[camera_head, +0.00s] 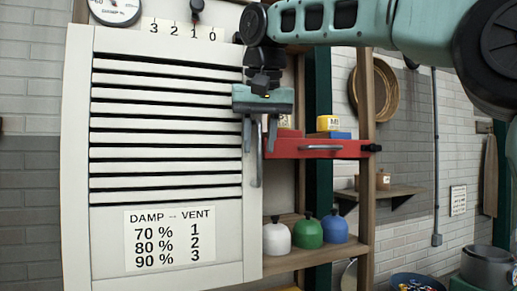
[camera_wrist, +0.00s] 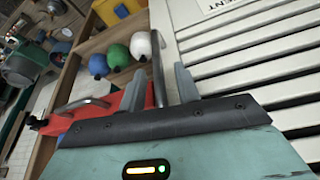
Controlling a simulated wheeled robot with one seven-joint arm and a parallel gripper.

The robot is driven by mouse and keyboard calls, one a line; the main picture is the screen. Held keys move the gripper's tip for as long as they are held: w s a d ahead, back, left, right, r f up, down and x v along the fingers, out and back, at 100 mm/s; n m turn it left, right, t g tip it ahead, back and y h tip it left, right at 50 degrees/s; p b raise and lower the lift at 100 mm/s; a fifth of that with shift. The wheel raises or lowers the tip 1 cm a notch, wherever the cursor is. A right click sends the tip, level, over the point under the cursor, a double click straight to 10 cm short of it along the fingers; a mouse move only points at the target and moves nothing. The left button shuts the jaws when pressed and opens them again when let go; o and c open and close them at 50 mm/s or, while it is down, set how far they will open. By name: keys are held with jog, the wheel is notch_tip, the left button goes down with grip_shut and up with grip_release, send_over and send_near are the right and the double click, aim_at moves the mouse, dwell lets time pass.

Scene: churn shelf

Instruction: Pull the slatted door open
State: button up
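The white slatted door (camera_head: 165,157) fills the left of the head view, and its slats show at the right of the wrist view (camera_wrist: 255,60). It looks shut, though a small gap cannot be ruled out. Its grey upright bar handle (camera_head: 256,168) is on the right edge; in the wrist view the handle (camera_wrist: 157,65) runs up between my fingers. My gripper (camera_head: 260,135) is at the upper part of the handle, with one finger on each side. In the wrist view my gripper (camera_wrist: 160,88) is open, with visible gaps beside the bar.
A red drawer (camera_head: 318,148) with a grey handle sits just right of my gripper. White, green and blue domed weights (camera_head: 308,233) stand on a shelf below it. A label with damp and vent numbers (camera_head: 169,239) is on the door. A gauge (camera_head: 115,10) hangs above.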

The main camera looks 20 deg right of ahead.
jog(key=shift+x, duration=0.8)
grip_shut()
